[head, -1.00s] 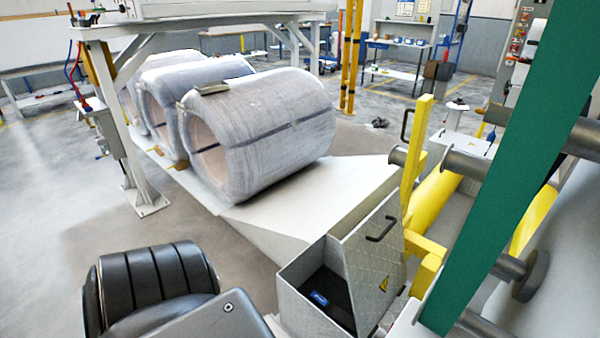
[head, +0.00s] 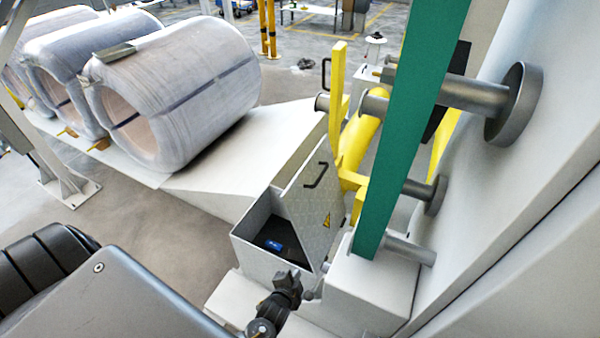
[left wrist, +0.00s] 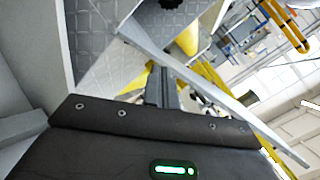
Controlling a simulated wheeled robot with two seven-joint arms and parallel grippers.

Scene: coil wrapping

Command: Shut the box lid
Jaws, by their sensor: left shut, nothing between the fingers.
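The box (head: 250,250) is a grey metal bin with its top open. Its patterned lid (head: 310,200) stands raised on the right side, with a dark handle (head: 317,174) and a yellow warning mark. A small blue item (head: 273,245) lies on the dark floor inside. My left gripper (head: 290,281) is shut and empty, in front of the box near its lower right corner; whether it touches is unclear. In the left wrist view, the fingers (left wrist: 164,88) appear near a pale slanted edge (left wrist: 215,98) and a patterned metal plate (left wrist: 98,35). My right gripper is out of view.
A white ramp (head: 235,155) and wrapped coils (head: 185,90) stand behind and to the left. A yellow frame (head: 337,100) and a green upright (head: 415,120) stand close right of the lid. Grey floor (head: 130,205) is clear at left.

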